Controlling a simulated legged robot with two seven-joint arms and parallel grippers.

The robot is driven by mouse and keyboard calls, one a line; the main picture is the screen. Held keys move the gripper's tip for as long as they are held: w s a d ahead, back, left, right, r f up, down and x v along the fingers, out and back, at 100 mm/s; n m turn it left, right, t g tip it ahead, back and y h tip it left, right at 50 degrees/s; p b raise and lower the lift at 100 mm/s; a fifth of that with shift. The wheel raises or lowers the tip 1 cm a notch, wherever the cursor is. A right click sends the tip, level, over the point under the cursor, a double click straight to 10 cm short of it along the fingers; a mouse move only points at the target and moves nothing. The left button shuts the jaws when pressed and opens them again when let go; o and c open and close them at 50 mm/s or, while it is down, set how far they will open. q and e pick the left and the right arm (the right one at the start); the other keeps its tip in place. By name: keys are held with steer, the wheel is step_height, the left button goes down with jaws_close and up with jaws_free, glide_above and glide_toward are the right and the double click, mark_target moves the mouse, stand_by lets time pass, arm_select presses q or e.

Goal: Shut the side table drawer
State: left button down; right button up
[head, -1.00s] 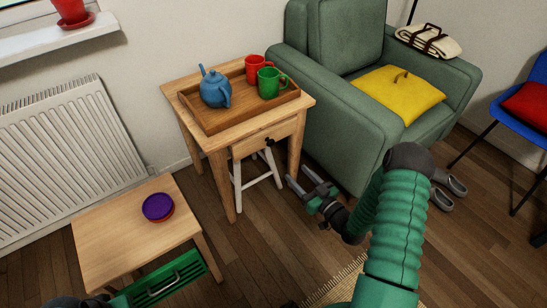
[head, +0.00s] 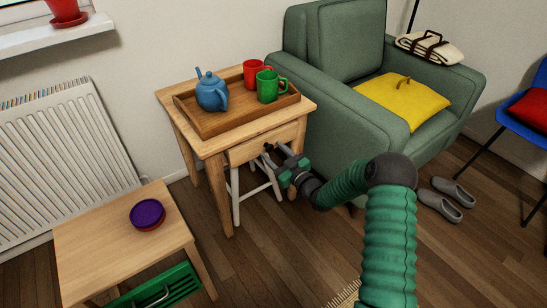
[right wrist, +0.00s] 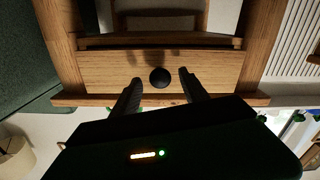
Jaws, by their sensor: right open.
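The wooden side table (head: 222,142) stands beside the armchair. Its drawer front (head: 243,152) sits under the tabletop; how far it stands out is hard to tell. In the right wrist view the drawer front (right wrist: 105,70) spans the middle, with a round black knob (right wrist: 160,77). My right gripper (head: 277,157) is open in front of the drawer. In the right wrist view its two fingers (right wrist: 160,84) show on either side of the knob, apart from each other. I cannot tell whether they touch the drawer. My left gripper is out of view.
A tray (head: 203,123) on the side table holds a blue teapot (head: 212,92), a red mug (head: 254,72) and a green mug (head: 268,88). A white stool (head: 257,188) stands underneath. The green armchair (head: 345,130) is close on the right. A low table (head: 95,235) stands front left.

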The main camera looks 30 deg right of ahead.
steer(key=shift+w, duration=0.25)
jaws_close()
stand_by(1.3)
